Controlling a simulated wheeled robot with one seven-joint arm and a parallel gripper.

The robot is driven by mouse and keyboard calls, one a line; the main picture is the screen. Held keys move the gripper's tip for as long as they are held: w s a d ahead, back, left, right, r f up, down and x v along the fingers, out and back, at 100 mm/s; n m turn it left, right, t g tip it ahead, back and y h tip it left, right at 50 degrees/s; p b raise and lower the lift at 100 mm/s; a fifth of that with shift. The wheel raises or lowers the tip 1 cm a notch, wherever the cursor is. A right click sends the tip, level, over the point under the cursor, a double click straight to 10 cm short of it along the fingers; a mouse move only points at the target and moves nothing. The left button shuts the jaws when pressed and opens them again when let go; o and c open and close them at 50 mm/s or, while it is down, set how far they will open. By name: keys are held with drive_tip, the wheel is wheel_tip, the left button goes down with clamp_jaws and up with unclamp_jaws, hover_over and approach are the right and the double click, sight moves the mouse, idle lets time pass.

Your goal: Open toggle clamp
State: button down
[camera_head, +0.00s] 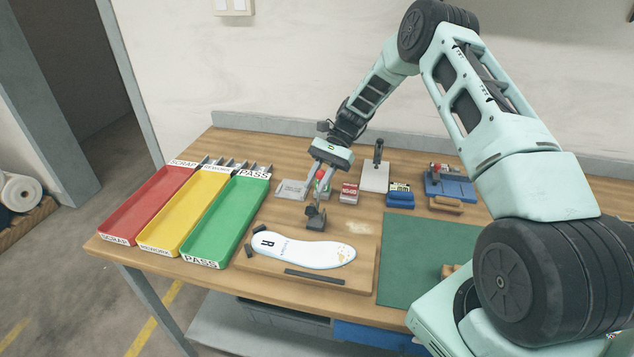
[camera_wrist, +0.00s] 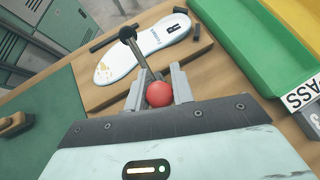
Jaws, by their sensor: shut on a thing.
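The toggle clamp (camera_head: 316,222) is a dark block at the back edge of the wooden fixture board (camera_head: 300,273), with an upright handle topped by a red ball knob (camera_head: 320,174). My gripper (camera_head: 322,187) is above the clamp and shut on the red knob. In the wrist view the red knob (camera_wrist: 159,94) sits between the two grey fingers of my gripper (camera_wrist: 159,86). A dark bar with a black rounded tip (camera_wrist: 127,32) reaches from there toward the white insole (camera_wrist: 143,48). Whether the tip presses on the insole cannot be told. The clamp's base is partly hidden in the wrist view.
Red (camera_head: 148,205), yellow (camera_head: 188,209) and green (camera_head: 226,219) trays stand at the left. Small items, including a red-and-white box (camera_head: 349,193) and a blue block (camera_head: 400,196), stand behind the board. A green mat (camera_head: 425,255) at the right is mostly clear.

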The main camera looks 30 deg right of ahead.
drive_tip(key=shift+w+d+f, duration=0.1)
drive_tip(key=shift+w+d, duration=0.1)
idle(0.4)
drive_tip(key=c, duration=1.2)
unclamp_jaws()
drive_tip(key=shift+f+b+v, duration=0.15)
drive_tip(key=shift+b+v, duration=1.1)
drive_tip(key=shift+v, duration=3.1)
drive_tip(key=shift+f+b+v, duration=0.15)
drive_tip(key=shift+b+v, duration=1.1)
drive_tip(key=shift+v, duration=3.1)
drive_tip(key=shift+w+d, duration=0.1)
drive_tip(key=shift+w, duration=0.05)
